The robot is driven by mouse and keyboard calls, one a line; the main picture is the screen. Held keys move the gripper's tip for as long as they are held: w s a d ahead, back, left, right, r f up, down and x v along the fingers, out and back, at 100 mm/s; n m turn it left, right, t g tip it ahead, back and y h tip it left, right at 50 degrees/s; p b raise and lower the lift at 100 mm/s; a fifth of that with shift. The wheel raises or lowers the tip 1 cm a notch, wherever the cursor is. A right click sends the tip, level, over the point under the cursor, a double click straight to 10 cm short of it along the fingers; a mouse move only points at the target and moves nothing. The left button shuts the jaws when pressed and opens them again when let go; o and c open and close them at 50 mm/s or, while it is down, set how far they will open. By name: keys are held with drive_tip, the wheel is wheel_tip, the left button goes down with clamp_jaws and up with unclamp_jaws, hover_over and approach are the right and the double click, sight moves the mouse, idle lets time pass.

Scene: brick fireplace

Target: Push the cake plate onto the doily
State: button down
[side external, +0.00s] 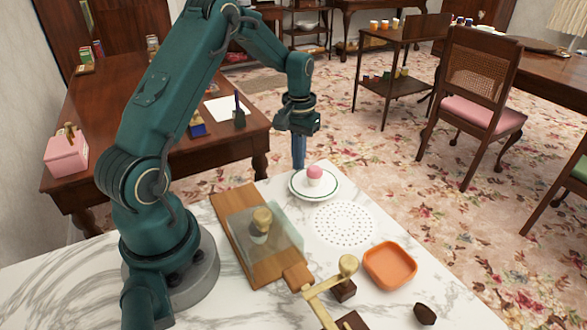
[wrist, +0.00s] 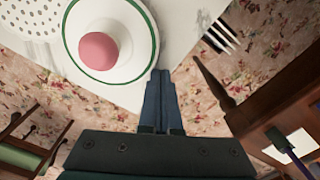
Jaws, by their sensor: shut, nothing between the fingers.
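The cake plate (side external: 299,191) is white with a green ring and carries a small cake with a pink top (side external: 314,172). It sits near the far corner of the marble table, and it also shows in the wrist view (wrist: 142,75). The doily (side external: 342,224) is a white, round, perforated mat, lying flat just to the near right of the plate. Part of it shows at the upper left of the wrist view (wrist: 28,20). My gripper (side external: 299,165) is shut and empty, pointing down at the plate's far left edge. In the wrist view its fingertips are close to the rim; I cannot tell whether they touch.
A wooden board (side external: 232,206) with a glass cover and knob lies left of the doily. An orange dish (side external: 390,265), a wooden-handled device (side external: 333,285) and a small dark object (side external: 425,313) lie nearer. The marble (side external: 400,232) right of the doily is clear to the edge.

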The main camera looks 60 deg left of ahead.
sight(322, 192)
drive_tip(key=shift+s+d+f, duration=0.1)
drive_tip(key=shift+d, duration=1.15)
drive_tip(key=shift+s+d, duration=0.1)
drive_tip(key=shift+d, duration=1.1)
drive_tip(key=shift+w+d, duration=0.1)
drive_tip(key=shift+d, duration=2.9)
drive_tip(key=shift+a, duration=0.2)
drive_tip(key=shift+a, duration=0.25)
drive_tip(key=shift+r, duration=4.1)
